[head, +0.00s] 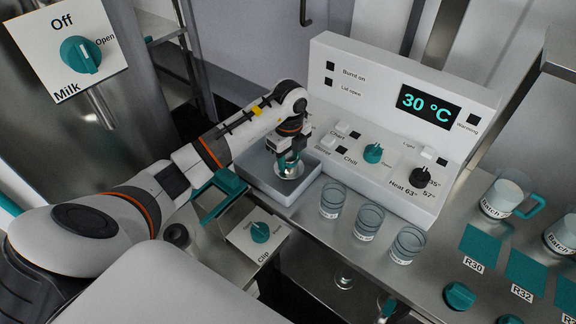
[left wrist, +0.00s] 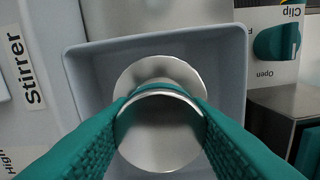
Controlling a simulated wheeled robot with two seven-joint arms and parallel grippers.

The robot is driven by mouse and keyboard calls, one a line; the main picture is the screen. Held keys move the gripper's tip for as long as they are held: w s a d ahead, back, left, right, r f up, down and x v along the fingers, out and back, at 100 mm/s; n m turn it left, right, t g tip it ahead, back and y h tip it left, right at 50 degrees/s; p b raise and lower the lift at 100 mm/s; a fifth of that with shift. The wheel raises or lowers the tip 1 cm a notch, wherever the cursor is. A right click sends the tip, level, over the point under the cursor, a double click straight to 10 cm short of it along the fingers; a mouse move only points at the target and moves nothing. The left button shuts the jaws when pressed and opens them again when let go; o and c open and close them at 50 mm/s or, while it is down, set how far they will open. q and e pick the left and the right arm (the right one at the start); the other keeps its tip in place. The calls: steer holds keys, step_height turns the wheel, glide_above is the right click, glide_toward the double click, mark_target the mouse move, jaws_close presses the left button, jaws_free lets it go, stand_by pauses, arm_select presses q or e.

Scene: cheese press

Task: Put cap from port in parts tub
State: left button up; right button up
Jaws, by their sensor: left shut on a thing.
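My left gripper (head: 290,160) is shut on a shiny metal cap (head: 289,173), which has a wide round flange. In the left wrist view the teal fingers grip the cap (left wrist: 160,118) from both sides, with its flange beyond them. The cap is over the open grey parts tub (head: 258,182), inside its outline in both views. In the left wrist view the tub's rim (left wrist: 72,75) frames the cap. I cannot tell whether the cap touches the tub floor. The port is not identifiable. My right gripper is not in view.
A white control panel (head: 385,130) with knobs stands behind and right of the tub. Several clear glasses (head: 332,199) stand just right of it. The Clip knob box (head: 258,234) and a teal handle (head: 221,191) are in front. Batch jugs (head: 503,196) stand far right.

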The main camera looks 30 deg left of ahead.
mark_target(289, 168)
arm_select(q)
steer(key=shift+f, duration=1.85)
steer(key=shift+f, duration=0.15)
steer(key=o, duration=1.2)
step_height(289, 168, up, 12)
steer(key=shift+r, duration=0.15)
